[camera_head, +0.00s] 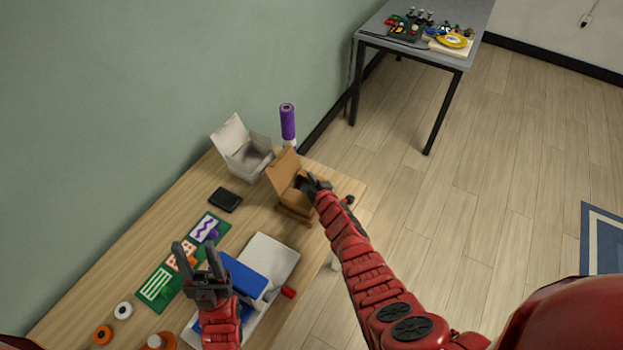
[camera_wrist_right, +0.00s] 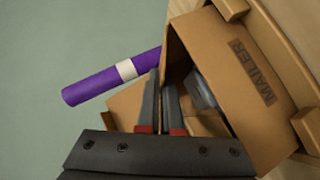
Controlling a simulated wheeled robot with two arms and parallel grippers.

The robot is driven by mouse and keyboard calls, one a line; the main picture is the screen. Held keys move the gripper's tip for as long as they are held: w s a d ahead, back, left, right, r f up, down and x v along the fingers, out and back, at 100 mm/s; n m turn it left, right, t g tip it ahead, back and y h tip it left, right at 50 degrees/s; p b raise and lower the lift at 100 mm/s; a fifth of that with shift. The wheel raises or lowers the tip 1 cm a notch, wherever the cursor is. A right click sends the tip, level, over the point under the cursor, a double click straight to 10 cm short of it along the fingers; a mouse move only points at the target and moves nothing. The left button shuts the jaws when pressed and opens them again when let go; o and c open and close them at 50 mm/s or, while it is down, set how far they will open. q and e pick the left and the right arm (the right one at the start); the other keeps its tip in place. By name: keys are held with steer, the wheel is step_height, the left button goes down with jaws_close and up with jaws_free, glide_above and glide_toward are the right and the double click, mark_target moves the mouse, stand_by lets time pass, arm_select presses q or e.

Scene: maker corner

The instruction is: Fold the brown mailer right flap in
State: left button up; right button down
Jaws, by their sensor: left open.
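The brown mailer (camera_head: 292,200) is an open cardboard box near the far right end of the wooden table, its large lid standing up. In the right wrist view, its side marked MAILER (camera_wrist_right: 235,75) fills the right, and a clear or grey item (camera_wrist_right: 200,92) shows inside. My right gripper (camera_head: 312,184) is at the mailer's right side. My left gripper (camera_head: 191,250) is open and empty above the table's near part.
A white open box (camera_head: 245,160) and a purple roll (camera_head: 288,122) stand behind the mailer. A black flat item (camera_head: 225,200), green cards (camera_head: 158,286), a blue item (camera_head: 243,278) on a white tray (camera_head: 276,252) and spools (camera_head: 123,310) lie nearer. A grey table (camera_head: 410,48) stands apart.

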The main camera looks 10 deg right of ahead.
stand_by(0.3)
steer(key=f+b, duration=0.1)
steer(key=b, duration=0.3)
steer(key=shift+s+f+n+t, duration=0.1)
steer(key=shift+n+t, duration=0.3)
steer(key=shift+r+b, duration=0.2)
steer(key=shift+b, duration=0.25)
steer(key=shift+r, duration=0.15)
steer(key=c, duration=1.1)
jaws_free()
steer(key=shift+a, duration=0.1)
steer(key=shift+s, duration=0.15)
